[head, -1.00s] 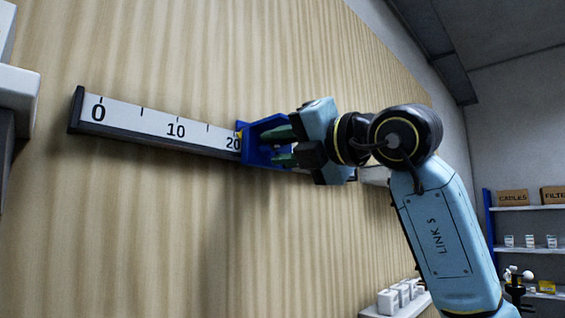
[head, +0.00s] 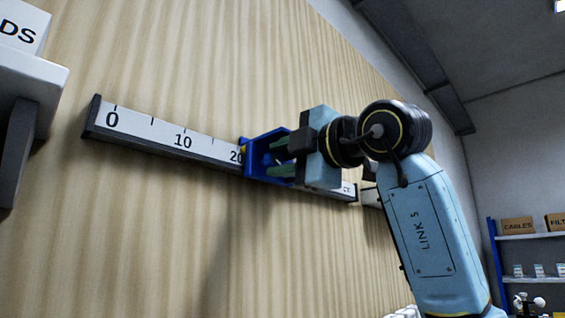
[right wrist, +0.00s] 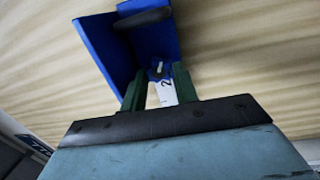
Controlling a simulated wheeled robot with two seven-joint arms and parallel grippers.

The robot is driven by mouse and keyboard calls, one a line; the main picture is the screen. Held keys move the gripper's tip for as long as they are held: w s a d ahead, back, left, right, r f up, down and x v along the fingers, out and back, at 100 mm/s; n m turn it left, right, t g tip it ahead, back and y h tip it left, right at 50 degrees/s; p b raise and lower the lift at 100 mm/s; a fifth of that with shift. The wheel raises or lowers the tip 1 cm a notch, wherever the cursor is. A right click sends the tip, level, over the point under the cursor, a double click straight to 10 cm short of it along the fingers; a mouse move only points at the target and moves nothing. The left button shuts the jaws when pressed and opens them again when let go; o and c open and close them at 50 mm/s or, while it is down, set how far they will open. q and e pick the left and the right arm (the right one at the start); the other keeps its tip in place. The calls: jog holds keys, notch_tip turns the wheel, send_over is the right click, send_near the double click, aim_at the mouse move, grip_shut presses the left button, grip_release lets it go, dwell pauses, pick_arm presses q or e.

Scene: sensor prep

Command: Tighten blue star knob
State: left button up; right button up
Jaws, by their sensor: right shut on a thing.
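The blue star knob (right wrist: 157,72) shows between my green fingertips in the right wrist view, in front of a blue carriage (right wrist: 98,48). In the head view the carriage (head: 252,168) sits on the ruled rail (head: 150,133) near the 20 mark, and the knob is mostly hidden by the fingers. My right gripper (head: 277,161) reaches into the carriage from the right and is shut on the knob. It also shows in the right wrist view (right wrist: 159,88). My left gripper is not in view.
The rail is mounted on a ribbed wooden wall (head: 190,60). A white shelf (head: 30,75) with a white box (head: 22,27) juts out at upper left. A blue-framed rack (head: 527,235) with boxes stands at far right. The wall below the rail is clear.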

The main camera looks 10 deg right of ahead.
jog(key=shift+r, duration=0.1)
dwell(0.5)
jog(key=o, duration=0.7)
jog(key=shift+o, duration=1.4)
jog(key=shift+d, duration=0.1)
jog(key=shift+s+r, duration=0.1)
